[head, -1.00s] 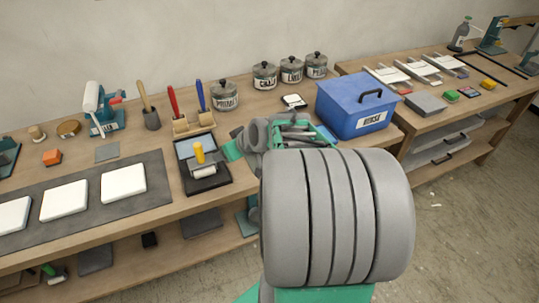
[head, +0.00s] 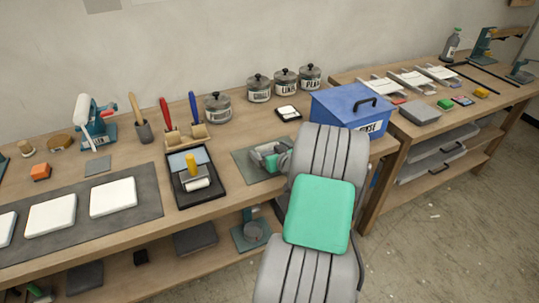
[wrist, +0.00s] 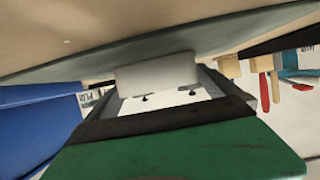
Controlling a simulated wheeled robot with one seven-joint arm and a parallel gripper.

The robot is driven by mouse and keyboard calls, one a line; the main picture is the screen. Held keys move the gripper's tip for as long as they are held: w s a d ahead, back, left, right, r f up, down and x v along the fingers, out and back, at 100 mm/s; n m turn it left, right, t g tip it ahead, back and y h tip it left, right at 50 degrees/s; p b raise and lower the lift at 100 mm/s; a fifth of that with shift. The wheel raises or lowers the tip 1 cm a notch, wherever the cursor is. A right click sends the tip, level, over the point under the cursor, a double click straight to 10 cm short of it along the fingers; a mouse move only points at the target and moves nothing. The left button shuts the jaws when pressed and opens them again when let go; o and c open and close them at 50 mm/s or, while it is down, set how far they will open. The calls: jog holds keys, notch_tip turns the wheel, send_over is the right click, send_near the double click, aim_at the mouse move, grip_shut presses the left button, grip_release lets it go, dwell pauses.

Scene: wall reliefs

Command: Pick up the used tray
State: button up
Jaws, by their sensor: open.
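I see no readable label marking a used tray. A black tray (head: 183,203) lies on the left bench, holding a blue-grey pad and a white roller with a yellow handle. My gripper (head: 268,157) is open over the bench, between the black tray and the blue box. My arm partly hides it. In the wrist view its green body and dark edge fill the foreground, with a pale block (wrist: 157,72) ahead that I cannot identify.
The blue box (head: 340,111) with a black handle stands right of my gripper, also at left in the wrist view (wrist: 40,125). Lidded jars (head: 259,89) stand behind. White slabs (head: 113,197) lie on a dark mat at left. Grey trays with dark handles sit under the right bench.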

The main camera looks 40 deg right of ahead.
jog(key=c, duration=1.3)
jog(key=shift+o, duration=0.2)
